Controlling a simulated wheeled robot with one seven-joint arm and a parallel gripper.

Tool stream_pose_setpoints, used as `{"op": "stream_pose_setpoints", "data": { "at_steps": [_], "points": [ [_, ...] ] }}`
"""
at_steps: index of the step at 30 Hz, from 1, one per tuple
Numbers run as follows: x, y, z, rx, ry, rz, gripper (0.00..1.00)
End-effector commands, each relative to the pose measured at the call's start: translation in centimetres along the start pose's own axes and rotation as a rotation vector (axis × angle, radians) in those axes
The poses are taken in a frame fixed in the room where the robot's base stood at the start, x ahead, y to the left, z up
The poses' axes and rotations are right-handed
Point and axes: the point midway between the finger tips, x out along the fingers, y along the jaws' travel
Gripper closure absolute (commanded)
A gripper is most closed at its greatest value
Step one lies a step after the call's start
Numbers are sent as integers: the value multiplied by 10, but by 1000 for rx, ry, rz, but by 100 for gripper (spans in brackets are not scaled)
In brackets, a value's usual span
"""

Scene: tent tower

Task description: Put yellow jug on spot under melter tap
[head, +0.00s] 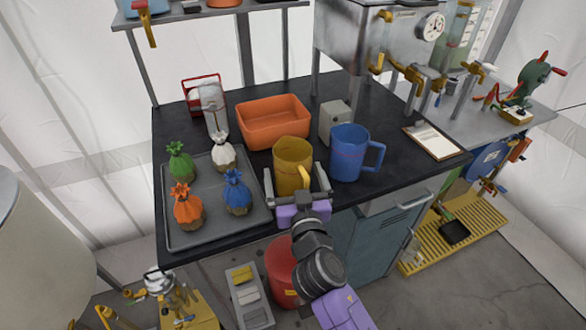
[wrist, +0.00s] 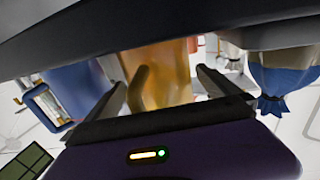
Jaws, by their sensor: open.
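The yellow jug (head: 290,163) stands upright near the front edge of the black bench, its handle turned toward my arm. My gripper (head: 297,182) is open, with one finger on each side of the jug. In the wrist view the jug (wrist: 163,75) shows between the two fingers (wrist: 160,90), handle toward the palm. I cannot tell whether the fingers touch it. The melter (head: 350,45) is a grey metal tank at the back right, with brass taps (head: 385,68) along its side. I cannot make out a marked spot under a tap.
A blue jug (head: 347,155) stands close right of the yellow jug. A grey tray (head: 215,230) with several tied bundles lies at left. An orange bin (head: 272,122) and a grey box (head: 334,121) stand behind. A clipboard (head: 432,141) lies at right.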

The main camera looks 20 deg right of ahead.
Motion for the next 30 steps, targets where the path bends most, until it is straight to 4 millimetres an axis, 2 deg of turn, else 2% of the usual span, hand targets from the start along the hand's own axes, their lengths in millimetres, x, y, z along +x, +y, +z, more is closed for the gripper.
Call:
{"op": "stream_pose_setpoints", "data": {
  "at_steps": [1,9,12,18,23,26,30],
  "points": [
    [0,0,0,0,0,0,2],
    [0,0,0,0,0,0,55],
    [0,0,0,0,0,0,71],
    [0,0,-1,0,1,0,71],
    [0,0,-10,1,1,0,71],
    [0,0,-22,2,3,0,71],
    [0,0,-49,3,5,0,71]
  ]
}}
